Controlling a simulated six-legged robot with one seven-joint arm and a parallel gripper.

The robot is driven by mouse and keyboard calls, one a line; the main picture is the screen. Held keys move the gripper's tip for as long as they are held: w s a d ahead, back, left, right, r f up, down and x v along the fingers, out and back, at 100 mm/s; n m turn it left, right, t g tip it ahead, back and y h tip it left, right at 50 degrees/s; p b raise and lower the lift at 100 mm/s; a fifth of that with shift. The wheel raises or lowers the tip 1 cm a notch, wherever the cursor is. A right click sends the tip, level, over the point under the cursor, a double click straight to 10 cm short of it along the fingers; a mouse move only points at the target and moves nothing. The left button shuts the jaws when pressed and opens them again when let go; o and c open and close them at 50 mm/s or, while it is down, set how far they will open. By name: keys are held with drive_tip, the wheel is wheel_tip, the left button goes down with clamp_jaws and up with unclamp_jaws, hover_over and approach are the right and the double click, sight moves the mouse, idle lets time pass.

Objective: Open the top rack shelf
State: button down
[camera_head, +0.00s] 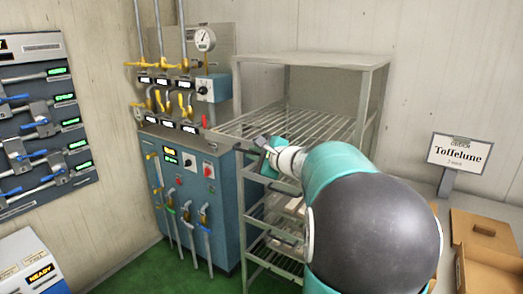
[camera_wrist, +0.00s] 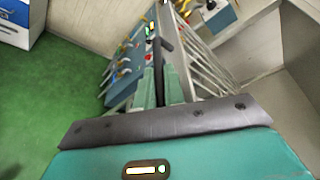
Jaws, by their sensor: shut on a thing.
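A grey metal rack (camera_head: 322,61) stands against the back wall in the head view. Its top wire shelf (camera_head: 300,121) slopes across the frame, and its front end reaches out to the left past the rack's front post. My gripper (camera_head: 265,146) is at the front edge of this shelf, shut on it. In the wrist view my gripper (camera_wrist: 156,82) has its fingers close together at a dark bar, with the wire shelf (camera_wrist: 205,68) running along the right. The exact contact is partly hidden by the fingers and my arm.
A blue control cabinet (camera_head: 188,190) with valves and pipes stands close on the rack's left. Lower shelves (camera_head: 283,222) hold pale items, partly behind my arm. A "Toffelune" sign (camera_head: 459,153) and a cardboard box (camera_head: 488,250) are at right. Green floor (camera_head: 150,272) is clear.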

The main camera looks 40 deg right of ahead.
drive_tip(key=shift+s+a, duration=0.25)
drive_tip(key=shift+a, duration=0.25)
drive_tip(key=c, duration=1.5)
unclamp_jaws()
drive_tip(key=shift+a, duration=0.1)
drive_tip(key=v, duration=1.3)
drive_tip(key=shift+s+r, duration=0.15)
drive_tip(key=shift+s, duration=0.2)
